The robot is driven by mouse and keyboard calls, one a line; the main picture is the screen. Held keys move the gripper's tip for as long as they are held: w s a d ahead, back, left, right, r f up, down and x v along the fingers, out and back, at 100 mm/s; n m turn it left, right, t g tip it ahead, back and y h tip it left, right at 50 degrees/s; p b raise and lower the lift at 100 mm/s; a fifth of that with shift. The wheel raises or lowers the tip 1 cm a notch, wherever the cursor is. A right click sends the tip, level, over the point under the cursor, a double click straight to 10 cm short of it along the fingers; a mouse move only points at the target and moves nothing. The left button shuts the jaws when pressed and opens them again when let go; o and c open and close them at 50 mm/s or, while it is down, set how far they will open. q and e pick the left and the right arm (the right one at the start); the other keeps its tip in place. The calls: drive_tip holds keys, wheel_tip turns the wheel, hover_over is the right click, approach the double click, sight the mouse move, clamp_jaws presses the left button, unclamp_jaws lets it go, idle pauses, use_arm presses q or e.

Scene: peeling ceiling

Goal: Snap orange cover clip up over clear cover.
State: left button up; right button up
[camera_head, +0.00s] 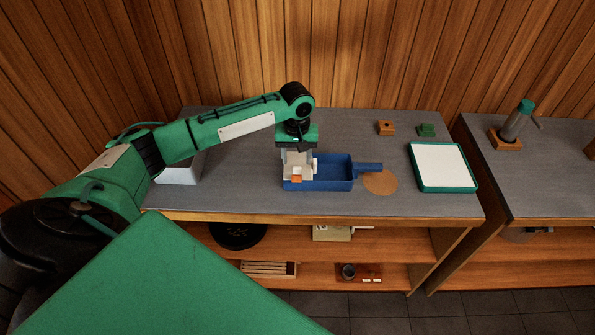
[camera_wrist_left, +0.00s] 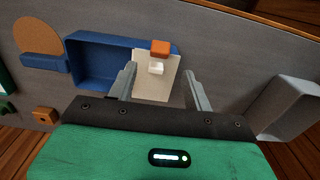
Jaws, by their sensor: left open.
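The orange cover clip (camera_head: 296,179) sits at the front edge of a pale, squarish piece (camera_head: 292,160) at the left end of the blue tray (camera_head: 335,183). In the left wrist view the clip (camera_wrist_left: 160,47) lies at the far end of the pale panel (camera_wrist_left: 145,90), with a small white block (camera_wrist_left: 156,69) beside it. I cannot tell whether the panel is the clear cover. My left gripper (camera_head: 298,152) points down over the panel, open, its fingers (camera_wrist_left: 159,72) spread to either side of it. The clip is beyond the fingertips. My right gripper is not in view.
A round brown disc (camera_head: 381,182) lies by the tray's handle. A green-rimmed white pad (camera_head: 442,166), a small orange-brown block (camera_head: 386,128) and a green block (camera_head: 426,130) are to the right. A white bin (camera_head: 182,170) stands left, partly behind my arm.

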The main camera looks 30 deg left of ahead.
sight(297, 171)
use_arm(q)
wheel_tip(297, 171, down, 6)
drive_tip(key=shift+f+p, duration=0.1)
drive_tip(key=shift+p, duration=0.6)
drive_tip(key=shift+f, duration=0.75)
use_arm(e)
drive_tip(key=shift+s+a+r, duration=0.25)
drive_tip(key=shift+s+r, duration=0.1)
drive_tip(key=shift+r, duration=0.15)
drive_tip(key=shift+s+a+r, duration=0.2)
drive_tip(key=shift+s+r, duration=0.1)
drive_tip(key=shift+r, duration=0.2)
use_arm(q)
drive_tip(key=c, duration=1)
drive_tip(key=shift+w+a+r+g+p, duration=0.15)
drive_tip(key=shift+r+g+p, duration=0.15)
drive_tip(key=shift+p, duration=0.55)
drive_tip(key=shift+w+a+f+g+h+p, duration=0.1)
drive_tip(key=shift+w+f+g+h+p, duration=0.1)
drive_tip(key=shift+g+h+p, duration=0.25)
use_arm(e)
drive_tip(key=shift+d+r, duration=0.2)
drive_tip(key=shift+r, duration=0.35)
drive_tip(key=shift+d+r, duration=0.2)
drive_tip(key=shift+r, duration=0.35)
use_arm(q)
drive_tip(key=o, duration=0.9)
drive_tip(key=shift+o, duration=0.5)
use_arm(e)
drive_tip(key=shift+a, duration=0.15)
